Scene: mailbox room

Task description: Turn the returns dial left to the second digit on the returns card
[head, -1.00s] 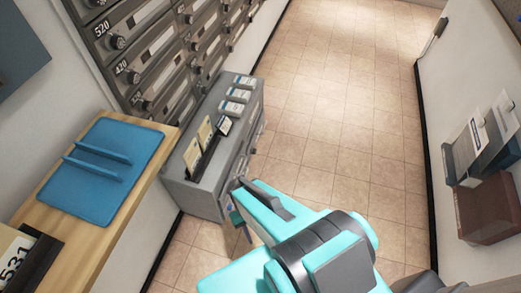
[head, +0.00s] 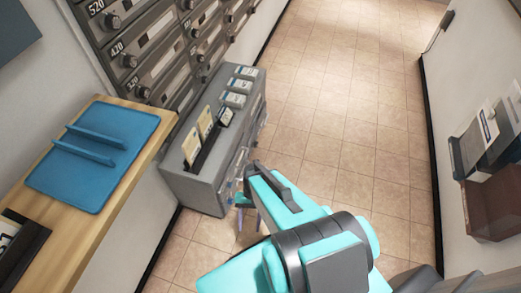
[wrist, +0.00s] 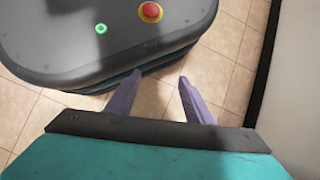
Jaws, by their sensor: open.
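My gripper (head: 246,216) is low beside the front of the grey cabinet in the head view, at the end of my teal arm. In the wrist view its two purple fingers (wrist: 155,93) are apart with nothing between them. Several round dials show on the wall mailboxes, one of them by the number 420 (head: 130,61). I cannot tell which dial is the returns dial. Pale cards (head: 198,138) stand in a black holder on the grey cabinet (head: 185,188); their writing is too small to read, and I cannot identify the returns card.
A wooden counter (head: 75,240) with a blue tray (head: 75,185) and a dark card holder (head: 25,245) is at left. Small white boxes (head: 235,99) sit on the cabinet. Paper trays (head: 475,145) and a brown box (head: 495,210) are at the right wall. The tiled floor (head: 340,110) between is clear.

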